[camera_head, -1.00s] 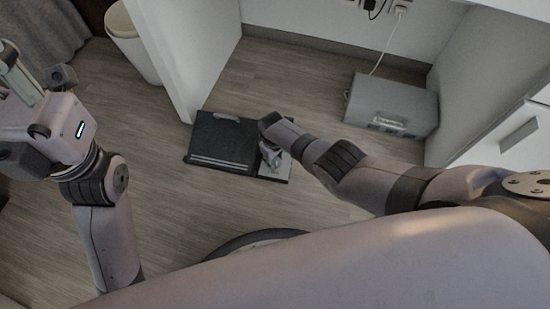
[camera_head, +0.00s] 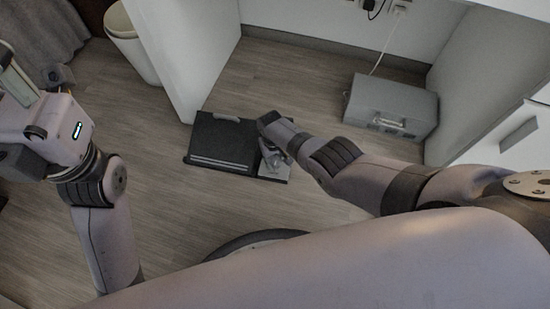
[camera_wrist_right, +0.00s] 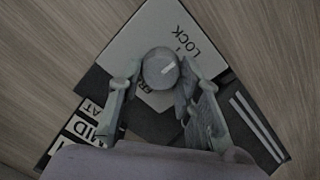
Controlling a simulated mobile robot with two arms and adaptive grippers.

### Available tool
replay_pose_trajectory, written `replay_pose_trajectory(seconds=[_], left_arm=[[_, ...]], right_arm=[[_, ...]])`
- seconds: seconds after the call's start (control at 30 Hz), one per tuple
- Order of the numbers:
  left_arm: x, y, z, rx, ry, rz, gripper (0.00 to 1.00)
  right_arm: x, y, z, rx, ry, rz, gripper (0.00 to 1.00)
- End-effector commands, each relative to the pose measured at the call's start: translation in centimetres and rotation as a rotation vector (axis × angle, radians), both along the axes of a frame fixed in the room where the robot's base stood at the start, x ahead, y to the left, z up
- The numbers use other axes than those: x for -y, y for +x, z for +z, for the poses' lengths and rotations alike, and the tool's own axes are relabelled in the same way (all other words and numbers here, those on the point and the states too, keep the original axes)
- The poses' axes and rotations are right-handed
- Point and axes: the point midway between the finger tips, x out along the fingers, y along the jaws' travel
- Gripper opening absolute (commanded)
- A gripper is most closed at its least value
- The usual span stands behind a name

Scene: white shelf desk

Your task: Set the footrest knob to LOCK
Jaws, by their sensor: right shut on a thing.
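The footrest (camera_head: 225,140) is a dark, flat plate on the floor, with a grey panel (camera_head: 275,172) at its right side. The round grey knob (camera_wrist_right: 158,70) stands on this panel in the right wrist view. Its short white mark points right and slightly up. The LOCK label (camera_wrist_right: 187,42) is above and right of the knob; another label (camera_wrist_right: 145,87), partly hidden, is below it. My right gripper (camera_head: 272,157) is shut on the knob, one finger on each side, as the wrist view (camera_wrist_right: 162,72) shows. My left gripper (camera_head: 18,75) is raised at the left edge, its fingers partly cut off.
A grey metal box (camera_head: 391,106) stands on the floor at the right, near the desk side. A white desk panel (camera_head: 190,50) rises behind the footrest, with a white bin (camera_head: 132,42) left of it. The wooden floor left of the footrest is clear.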

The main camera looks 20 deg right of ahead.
Motion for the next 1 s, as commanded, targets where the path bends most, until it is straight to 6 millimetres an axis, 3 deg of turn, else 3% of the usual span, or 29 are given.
replay_pose_trajectory(seconds=[0.17,0.2,0.5,1.0], left_arm=[[0.04,0.14,-0.05,-0.003,0.001,0.0,0.33],[0.05,0.16,-0.06,-0.003,0.001,0.0,0.33],[0.05,0.18,-0.07,-0.003,0.001,0.0,0.33],[-0.03,-0.01,0.03,0.002,-0.003,0.0,0.33]], right_arm=[[0.03,-0.27,-0.11,-0.007,0.0,-0.002,0.04],[0.03,-0.27,-0.11,-0.007,0.0,-0.002,0.32],[0.01,-0.11,-0.04,-0.003,0.0,0.0,0.52],[-0.06,0.11,0.57,0.001,0.002,0.0,0.52]])
